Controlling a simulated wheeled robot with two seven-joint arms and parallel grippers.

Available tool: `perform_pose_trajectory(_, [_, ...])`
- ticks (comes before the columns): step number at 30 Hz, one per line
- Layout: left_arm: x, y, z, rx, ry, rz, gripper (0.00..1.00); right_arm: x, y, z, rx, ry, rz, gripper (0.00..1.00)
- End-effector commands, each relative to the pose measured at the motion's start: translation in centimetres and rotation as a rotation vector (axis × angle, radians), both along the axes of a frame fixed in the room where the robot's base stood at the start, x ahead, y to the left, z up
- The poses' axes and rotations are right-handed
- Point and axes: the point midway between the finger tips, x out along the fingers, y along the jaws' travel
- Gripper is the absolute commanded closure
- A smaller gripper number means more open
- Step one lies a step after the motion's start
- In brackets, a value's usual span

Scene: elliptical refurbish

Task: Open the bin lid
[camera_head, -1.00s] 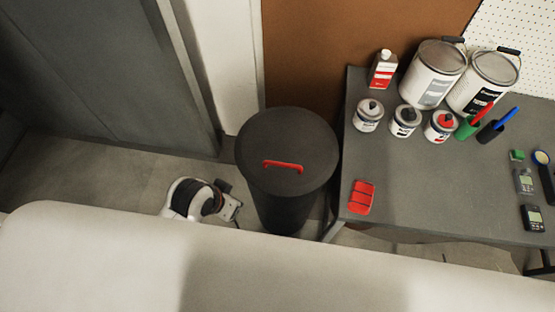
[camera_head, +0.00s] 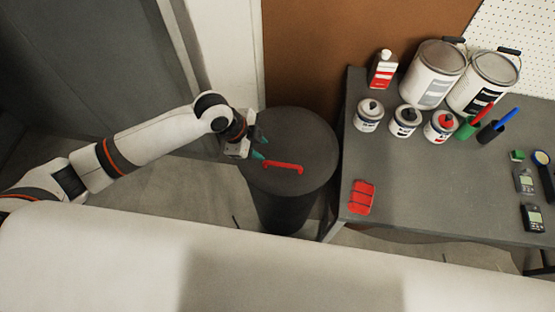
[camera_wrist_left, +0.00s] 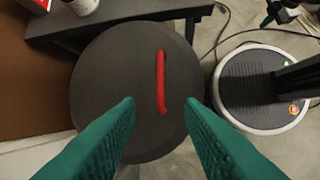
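A dark round bin (camera_head: 284,208) stands on the floor left of the table. Its lid (camera_head: 306,140) is shut and carries a red bar handle (camera_head: 284,167). My left gripper (camera_head: 263,148) is over the left part of the lid, close to the handle's left end. In the left wrist view the green fingers (camera_wrist_left: 160,112) are spread wide and empty, with the lid (camera_wrist_left: 112,75) ahead of them. The red handle (camera_wrist_left: 161,82) lies between the lines of the fingers, beyond their tips. My right gripper is in neither view.
A grey table (camera_head: 428,185) on the right holds paint cans (camera_head: 432,75), smaller tins, a red item (camera_head: 361,197) and tools. A door frame (camera_head: 218,65) and brown panel (camera_head: 310,50) stand behind the bin. Cables (camera_wrist_left: 235,32) show in the left wrist view.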

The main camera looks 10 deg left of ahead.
Motion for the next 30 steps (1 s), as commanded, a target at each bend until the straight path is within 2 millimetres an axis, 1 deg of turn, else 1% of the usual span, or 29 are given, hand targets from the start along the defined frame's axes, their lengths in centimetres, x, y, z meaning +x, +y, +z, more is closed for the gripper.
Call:
perform_pose_trajectory(5, [0.3, -1.1, -2.1, -0.002, 0.004, -0.001, 0.66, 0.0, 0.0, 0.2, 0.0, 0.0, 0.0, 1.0])
perform_pose_trajectory(12, [1.2, -3.0, -6.5, -0.003, 0.004, 0.001, 0.66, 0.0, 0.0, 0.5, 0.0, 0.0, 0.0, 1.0])
perform_pose_trajectory(18, [1.8, -4.1, -9.3, -0.002, 0.002, 0.001, 0.66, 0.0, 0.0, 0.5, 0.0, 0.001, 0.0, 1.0])
perform_pose_trajectory(21, [1.9, -4.4, -10.1, -0.001, 0.001, 0.0, 0.66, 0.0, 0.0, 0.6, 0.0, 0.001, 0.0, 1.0])
perform_pose_trajectory(24, [2.0, -4.6, -10.5, -0.002, 0.0, 0.001, 0.66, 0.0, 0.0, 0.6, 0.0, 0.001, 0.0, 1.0])
perform_pose_trajectory(30, [2.0, -4.6, -10.6, -0.002, -0.001, 0.0, 0.66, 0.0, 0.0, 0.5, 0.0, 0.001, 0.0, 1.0])
